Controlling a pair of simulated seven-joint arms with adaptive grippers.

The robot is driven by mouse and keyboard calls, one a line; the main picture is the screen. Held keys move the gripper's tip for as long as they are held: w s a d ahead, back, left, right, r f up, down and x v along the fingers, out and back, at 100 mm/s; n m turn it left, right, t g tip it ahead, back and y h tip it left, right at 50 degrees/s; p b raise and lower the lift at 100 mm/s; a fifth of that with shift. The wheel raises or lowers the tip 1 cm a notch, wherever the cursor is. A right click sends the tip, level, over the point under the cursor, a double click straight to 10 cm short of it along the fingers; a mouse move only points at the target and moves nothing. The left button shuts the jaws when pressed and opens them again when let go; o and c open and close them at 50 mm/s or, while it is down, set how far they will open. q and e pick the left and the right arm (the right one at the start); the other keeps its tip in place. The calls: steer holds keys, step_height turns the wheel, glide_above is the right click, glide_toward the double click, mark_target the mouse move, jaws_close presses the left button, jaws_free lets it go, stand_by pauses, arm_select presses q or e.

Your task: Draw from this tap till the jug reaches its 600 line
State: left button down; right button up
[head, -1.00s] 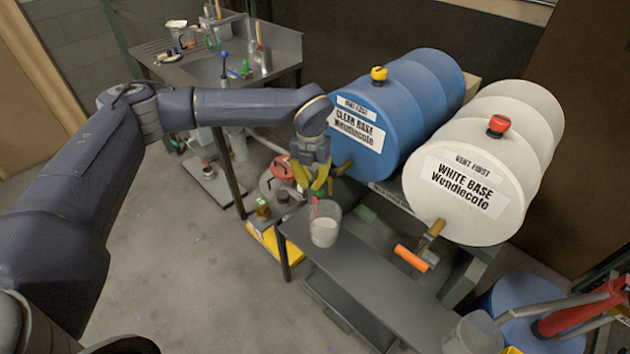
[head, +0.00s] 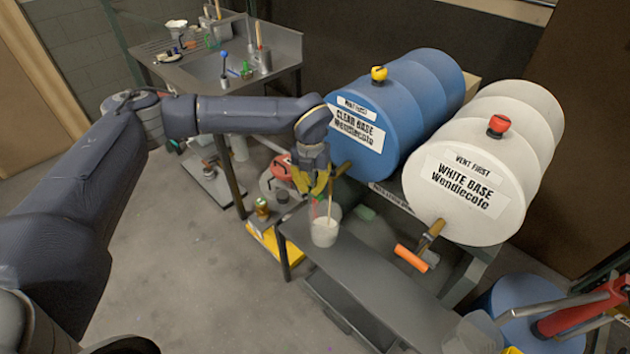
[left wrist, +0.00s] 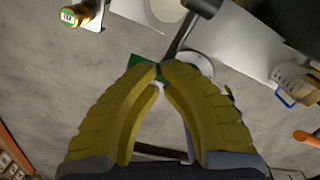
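The clear jug (head: 324,236) stands on the grey shelf (head: 372,262) below the blue CLEAR BASE drum (head: 415,120), with whitish contents low in it. Its red markings are too small to read. A thin tan streak, apparently a stream, runs down into it from under my left gripper (head: 318,192). The brass tap (head: 341,169) is partly hidden by that gripper. In the left wrist view the yellow fingertips (left wrist: 160,66) come together, with a green piece (left wrist: 143,68), probably the tap handle, right at them. Whether they clamp it is unclear. My right gripper is out of view.
The white WHITE BASE drum (head: 475,175) has an orange-handled tap (head: 411,257) right of the jug. Another clear container (head: 470,335) is at the bottom right. A sink bench (head: 270,50) stands behind. Shelf space right of the jug is clear.

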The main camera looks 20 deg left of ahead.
arm_select(q)
steer(key=shift+f, duration=0.65)
stand_by(0.7)
stand_by(1.5)
steer(key=shift+r, duration=4.3)
steer(key=c, duration=2.1)
jaws_free()
steer(key=shift+c, duration=0.2)
step_height(320, 180, up, 5)
steer(key=n, duration=0.5)
steer(key=shift+n, duration=0.4)
jaws_close()
glide_above(311, 189)
steer(key=shift+f, duration=3.15)
